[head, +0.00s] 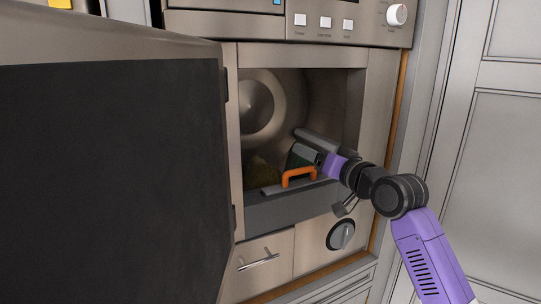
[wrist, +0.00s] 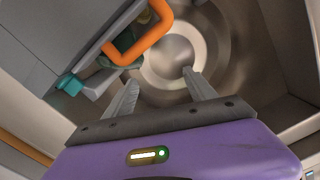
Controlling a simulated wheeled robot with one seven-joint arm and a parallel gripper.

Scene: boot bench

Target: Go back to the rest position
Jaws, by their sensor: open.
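My gripper (head: 312,156) reaches into the open compartment (head: 356,95) from the right, and purple and dark parts of my arm trail out of it. In the wrist view the two grey fingers (wrist: 160,82) stand apart with nothing between them, and the round back of the compartment shows beyond. An orange handle (head: 298,176) is just below my gripper in the head view. In the wrist view the orange handle (wrist: 140,42) lies beyond and left of the fingers, apart from them. What lies behind my gripper is partly hidden.
A large dark door (head: 110,170) stands open at the left. A control panel with buttons and a knob (head: 397,14) is above, and a drawer (head: 262,265) and dial (head: 341,234) are below. Dark green contents (head: 262,174) lie inside, and the compartment walls are close around my gripper.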

